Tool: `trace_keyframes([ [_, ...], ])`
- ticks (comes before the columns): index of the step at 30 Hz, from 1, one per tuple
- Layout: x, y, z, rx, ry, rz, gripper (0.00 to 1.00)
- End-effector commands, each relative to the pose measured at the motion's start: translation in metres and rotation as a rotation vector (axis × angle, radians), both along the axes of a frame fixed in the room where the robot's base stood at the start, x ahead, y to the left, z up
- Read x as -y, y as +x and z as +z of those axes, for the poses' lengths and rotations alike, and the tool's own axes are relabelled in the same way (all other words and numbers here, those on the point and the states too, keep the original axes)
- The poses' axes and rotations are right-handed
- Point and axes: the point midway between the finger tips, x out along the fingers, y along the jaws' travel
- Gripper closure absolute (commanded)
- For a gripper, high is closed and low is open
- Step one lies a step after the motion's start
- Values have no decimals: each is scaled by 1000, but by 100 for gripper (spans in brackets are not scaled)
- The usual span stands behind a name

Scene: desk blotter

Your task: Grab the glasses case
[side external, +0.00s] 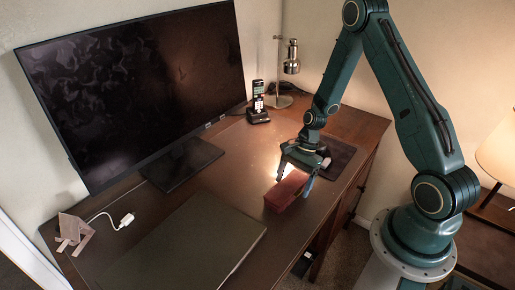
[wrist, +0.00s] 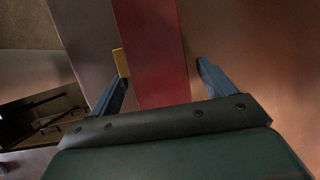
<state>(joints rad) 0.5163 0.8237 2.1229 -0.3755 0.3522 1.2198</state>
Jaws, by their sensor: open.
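The glasses case (side external: 287,190) is a reddish elongated box lying on the desk blotter near the desk's front right edge. In the wrist view the case (wrist: 152,52) is a red strip running up the picture between my fingers. My gripper (side external: 297,175) is open over the case, with a finger on each side of it. I cannot tell how high the fingertips are above the blotter.
A large monitor (side external: 140,85) stands at the back left. A closed laptop or dark flat pad (side external: 185,245) lies left of the case. A cordless phone (side external: 258,105) and a metal lamp (side external: 290,65) stand behind. A dark mouse mat (side external: 338,160) lies right of the case.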

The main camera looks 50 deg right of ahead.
Motion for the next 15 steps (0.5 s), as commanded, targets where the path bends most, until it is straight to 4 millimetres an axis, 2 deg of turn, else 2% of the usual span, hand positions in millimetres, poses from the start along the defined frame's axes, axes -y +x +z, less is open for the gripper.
trace_keyframes([
  [4,-3,0,-7,1,-1,0,18],
  [15,-3,0,-8,1,-1,0,18],
])
